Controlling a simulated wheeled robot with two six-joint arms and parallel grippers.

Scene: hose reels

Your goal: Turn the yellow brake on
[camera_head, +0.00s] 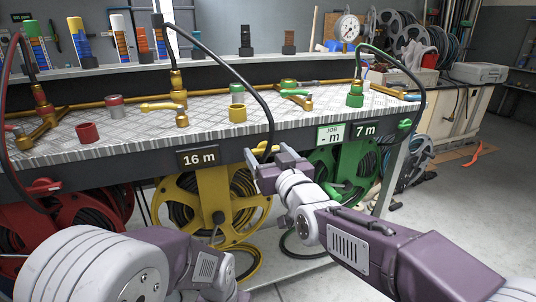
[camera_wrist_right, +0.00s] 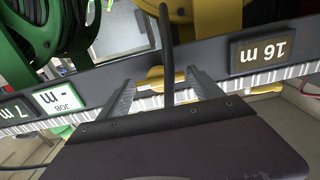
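The yellow reel (camera_head: 214,200) hangs under the bench behind a "16 m" sign (camera_head: 198,158). The yellow brake knob (camera_wrist_right: 155,80) shows on the dark bench rail in the right wrist view. It appears between the two fingers of my right gripper (camera_wrist_right: 163,88), partly behind a black hose. I cannot tell whether the fingers touch the knob. My left arm is low in the head view; its fingers do not show.
A black hose (camera_head: 245,85) arches down close to my right gripper. The green reel (camera_head: 345,175) is just right of it, under the "7 m" sign (camera_head: 366,131). The red reel (camera_head: 85,215) is at left. Brass valves (camera_head: 180,105) stand on the metal bench top (camera_head: 215,119).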

